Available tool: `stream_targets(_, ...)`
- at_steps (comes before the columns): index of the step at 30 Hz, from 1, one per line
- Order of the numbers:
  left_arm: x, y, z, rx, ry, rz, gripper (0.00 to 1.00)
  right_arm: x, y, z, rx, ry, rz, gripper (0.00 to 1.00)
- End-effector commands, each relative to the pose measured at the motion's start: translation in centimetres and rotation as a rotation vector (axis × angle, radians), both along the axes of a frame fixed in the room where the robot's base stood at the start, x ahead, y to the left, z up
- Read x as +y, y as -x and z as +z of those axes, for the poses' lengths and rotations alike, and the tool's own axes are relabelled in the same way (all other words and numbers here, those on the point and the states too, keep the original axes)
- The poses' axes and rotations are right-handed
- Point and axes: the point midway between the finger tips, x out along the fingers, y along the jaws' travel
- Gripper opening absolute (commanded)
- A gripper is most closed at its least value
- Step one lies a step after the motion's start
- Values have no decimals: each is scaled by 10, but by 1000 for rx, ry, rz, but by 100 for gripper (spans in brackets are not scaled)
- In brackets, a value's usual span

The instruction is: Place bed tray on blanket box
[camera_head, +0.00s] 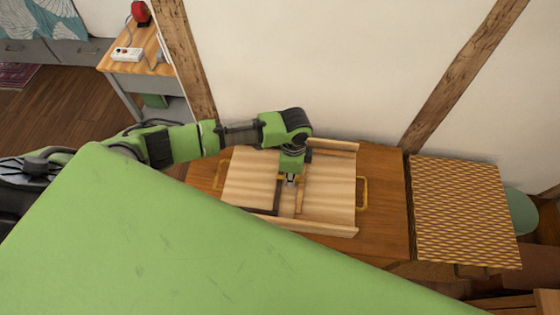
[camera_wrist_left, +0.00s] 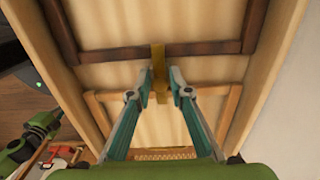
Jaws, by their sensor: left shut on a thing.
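The bed tray (camera_head: 332,182) is pale wood with raised rims and a yellow handle (camera_head: 362,193) at its right end. It lies over a brown wooden top (camera_head: 386,185), which looks like the blanket box; I cannot tell whether it touches. My left gripper (camera_head: 291,181) points down at the tray's middle. In the left wrist view, the left gripper (camera_wrist_left: 160,88) is shut on a yellowish bar at the middle of the tray (camera_wrist_left: 110,68), beside a dark crossbar and a lighter wooden frame.
A woven-topped piece (camera_head: 465,210) stands close on the right. A white wall with timber posts (camera_head: 455,75) rises behind. A small desk (camera_head: 140,62) with a red lamp stands at the upper left. A large green surface hides the front.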

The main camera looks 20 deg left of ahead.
Motion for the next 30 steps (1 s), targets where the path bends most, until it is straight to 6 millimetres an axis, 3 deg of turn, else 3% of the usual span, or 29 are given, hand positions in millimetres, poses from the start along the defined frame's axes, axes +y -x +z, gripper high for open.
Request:
stream_targets(9, -18, 0, -19, -2, 3, 0, 0, 1, 0, -2, 0, -2, 0, 0)
stream_targets(16, -17, 0, -45, -2, 0, 1, 0, 3, 0, -2, 0, -4, 0, 0)
stream_targets(29, -17, 0, -51, -2, 1, 1, 0, 3, 0, -3, -1, -4, 0, 0)
stream_targets(30, -16, 2, -52, 0, -1, 1, 29, 3, 0, -3, -1, -4, 0, 0)
